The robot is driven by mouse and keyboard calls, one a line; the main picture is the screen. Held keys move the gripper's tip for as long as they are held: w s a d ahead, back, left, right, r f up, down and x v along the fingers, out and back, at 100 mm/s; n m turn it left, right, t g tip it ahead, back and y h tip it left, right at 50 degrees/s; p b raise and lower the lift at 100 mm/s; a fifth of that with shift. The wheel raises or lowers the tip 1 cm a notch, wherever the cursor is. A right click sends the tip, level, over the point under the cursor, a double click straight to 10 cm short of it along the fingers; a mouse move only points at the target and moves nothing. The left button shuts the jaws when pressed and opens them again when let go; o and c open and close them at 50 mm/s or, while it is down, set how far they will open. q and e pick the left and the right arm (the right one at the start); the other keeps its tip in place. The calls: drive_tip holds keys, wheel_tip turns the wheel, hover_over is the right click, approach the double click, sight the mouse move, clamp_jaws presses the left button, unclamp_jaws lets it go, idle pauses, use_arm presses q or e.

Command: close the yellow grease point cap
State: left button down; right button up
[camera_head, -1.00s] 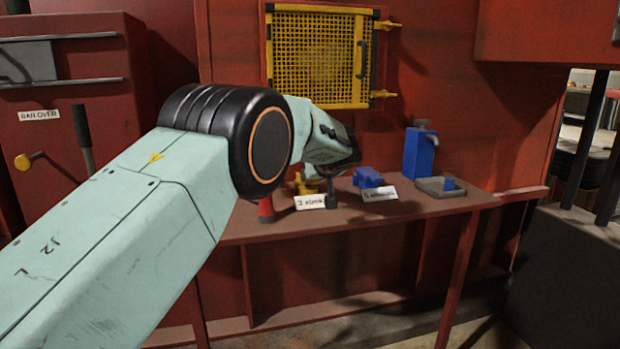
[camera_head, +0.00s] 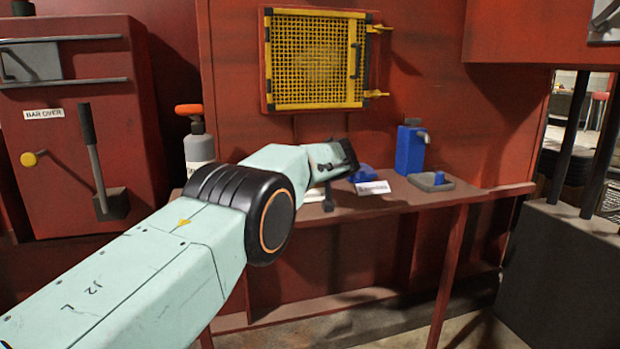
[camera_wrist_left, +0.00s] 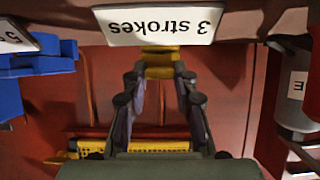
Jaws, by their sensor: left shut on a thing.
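In the left wrist view, which looks upside down, the fingers of my left gripper (camera_wrist_left: 159,74) are shut on a yellow grease point part (camera_wrist_left: 160,56). It sits right by a white "3 strokes" label (camera_wrist_left: 160,25). I cannot tell whether this part is the cap itself, nor whether the cap is open. In the head view my left arm reaches over the bench. The wrist hides the yellow part there, and only a sliver of the label (camera_head: 315,196) shows. My right gripper is in neither view.
The red bench (camera_head: 420,207) also holds a blue block (camera_head: 363,174) with a label, a blue dispenser (camera_head: 410,150) and a grey tray (camera_head: 435,186). A grey canister (camera_head: 199,148) with an orange top stands left of my wrist. A yellow mesh panel (camera_head: 317,60) hangs above.

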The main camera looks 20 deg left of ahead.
use_arm(q)
drive_tip(key=shift+s+f, duration=0.15)
drive_tip(key=shift+f, duration=0.55)
drive_tip(key=c, duration=1.4)
unclamp_jaws()
drive_tip(key=o, duration=0.4)
drive_tip(key=shift+r, duration=0.2)
drive_tip(key=shift+c, duration=0.2)
drive_tip(key=shift+r, duration=0.1)
